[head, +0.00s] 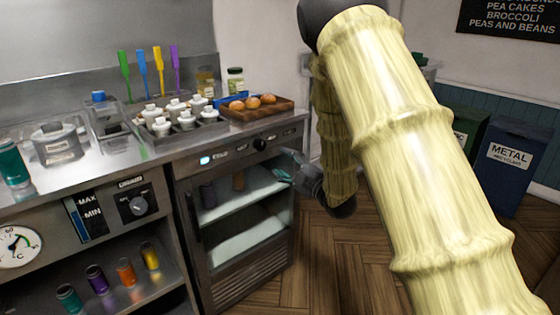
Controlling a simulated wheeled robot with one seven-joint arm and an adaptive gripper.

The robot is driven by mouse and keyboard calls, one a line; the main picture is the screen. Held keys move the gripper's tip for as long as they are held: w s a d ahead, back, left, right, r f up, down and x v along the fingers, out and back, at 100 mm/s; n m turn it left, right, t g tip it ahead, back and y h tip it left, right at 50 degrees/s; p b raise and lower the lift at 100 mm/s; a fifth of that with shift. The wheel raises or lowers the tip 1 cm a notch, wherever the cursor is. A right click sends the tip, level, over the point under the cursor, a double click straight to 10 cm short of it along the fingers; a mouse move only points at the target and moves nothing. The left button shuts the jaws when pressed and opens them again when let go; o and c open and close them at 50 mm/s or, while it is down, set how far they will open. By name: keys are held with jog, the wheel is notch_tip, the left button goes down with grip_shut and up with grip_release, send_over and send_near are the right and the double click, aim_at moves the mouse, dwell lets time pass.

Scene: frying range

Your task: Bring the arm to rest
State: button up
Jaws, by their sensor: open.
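My arm, in a pale yellow ribbed sleeve, crosses the right half of the head view and bends down to my gripper (283,174). My gripper is low, in front of the right side of a glass-fronted warming cabinet (248,279). Its fingers point left, toward the cabinet's glass. They look apart, and I see nothing between them. I cannot tell whether the fingers touch the cabinet.
A steel counter (100,173) holds a tray of white-lidded pots (180,118), a wooden tray of buns (284,108) and jars. Coloured bottles (126,272) stand on a shelf below. A metal recycling bin (505,165) stands at right. Wooden floor (350,255) is open.

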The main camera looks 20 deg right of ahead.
jog(key=shift+s, duration=0.15)
dwell(0.3)
jog(key=s+f+m+g+h, duration=0.1)
jog(key=s+f+m+g, duration=0.1)
jog(key=f, duration=0.5)
jog(key=s+f+m+g+h, duration=0.1)
jog(key=s+f+m+h, duration=0.15)
jog(key=f, duration=0.55)
jog(key=s+a+f+m+g+h, duration=0.15)
jog(key=s+f+m+g, duration=0.3)
jog(key=s+f, duration=0.85)
jog(key=s+a+f+m+g, duration=0.3)
jog(key=s+f+m+g, duration=0.15)
jog(key=s+f, duration=0.95)
jog(key=s+a+f+m+g, duration=0.1)
jog(key=s+a+f+g, duration=0.15)
jog(key=s, duration=0.75)
jog(key=s+a+f+m+g, duration=0.1)
jog(key=s+f+m+g, duration=0.15)
jog(key=s, duration=0.75)
notch_tip(320, 180, up, 21)
jog(key=g+p, duration=0.1)
jog(key=p, duration=2)
jog(key=shift+s+h, duration=0.2)
jog(key=shift+h, duration=0.2)
